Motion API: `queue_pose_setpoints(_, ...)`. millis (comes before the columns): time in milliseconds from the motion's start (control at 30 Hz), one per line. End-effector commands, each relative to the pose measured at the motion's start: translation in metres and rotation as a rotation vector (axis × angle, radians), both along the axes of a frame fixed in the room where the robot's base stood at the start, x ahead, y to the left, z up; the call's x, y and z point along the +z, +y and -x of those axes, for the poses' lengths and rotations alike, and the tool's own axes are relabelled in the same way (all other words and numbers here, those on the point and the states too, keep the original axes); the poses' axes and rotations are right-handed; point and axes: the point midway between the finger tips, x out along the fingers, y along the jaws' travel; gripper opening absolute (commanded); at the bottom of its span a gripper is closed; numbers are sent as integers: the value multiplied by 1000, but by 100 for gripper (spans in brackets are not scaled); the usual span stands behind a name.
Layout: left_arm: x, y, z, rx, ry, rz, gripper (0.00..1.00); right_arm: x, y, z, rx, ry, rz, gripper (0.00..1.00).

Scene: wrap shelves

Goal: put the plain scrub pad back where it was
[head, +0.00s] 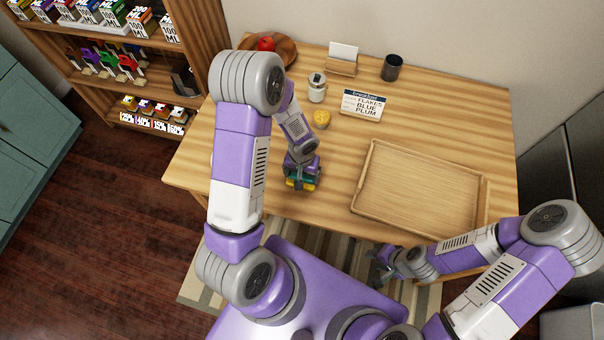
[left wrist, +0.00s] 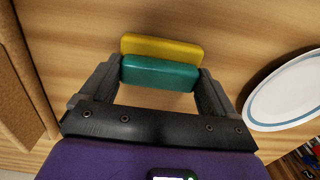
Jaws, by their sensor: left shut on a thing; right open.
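A scrub pad (left wrist: 160,73) with a teal layer and a yellow layer is between the fingers of my left gripper (left wrist: 155,95) in the left wrist view. My left gripper is shut on its two ends. In the head view the left gripper (head: 301,180) is low over the front of the wooden table, left of the tray, and the pad (head: 298,185) shows partly beneath it. I cannot tell whether the pad touches the table. My right gripper (head: 378,264) is open and empty, in front of the table's front edge.
A wooden tray (head: 364,187) lies empty at the right. A yellow lump (head: 322,119), a jar (head: 317,88), a breakfast sign (head: 362,104), a dark cup (head: 391,67) and a card holder (head: 342,67) stand behind. A white plate (left wrist: 285,92) lies beside the left gripper. Shelves (head: 95,85) stand left.

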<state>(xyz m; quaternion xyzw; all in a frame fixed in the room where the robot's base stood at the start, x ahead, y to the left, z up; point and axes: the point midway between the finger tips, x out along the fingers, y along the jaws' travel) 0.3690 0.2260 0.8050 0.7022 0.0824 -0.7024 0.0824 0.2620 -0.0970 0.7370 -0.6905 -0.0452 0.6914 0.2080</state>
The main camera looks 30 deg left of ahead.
Motion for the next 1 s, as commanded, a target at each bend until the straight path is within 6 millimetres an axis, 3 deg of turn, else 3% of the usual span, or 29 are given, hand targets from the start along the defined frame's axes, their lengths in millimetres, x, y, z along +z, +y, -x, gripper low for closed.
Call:
queue_pose_setpoints(267,-3,0,0,1,-1,0,56,-4,0,0,0,0,0,43)
queue_pose_setpoints(300,-3,0,0,1,0,0,92,-4,0,0,0,0,0,43)
queue_pose_setpoints(367,-2,0,0,1,0,0,100,-3,0,0,0,0,0,43)
queue_pose_setpoints(700,3,0,0,0,0,0,100,3,0,0,0,0,0,43)
queue_pose_setpoints(1000,65,0,-2,3,-7,0,100,17,0,0,0,0,0,43)
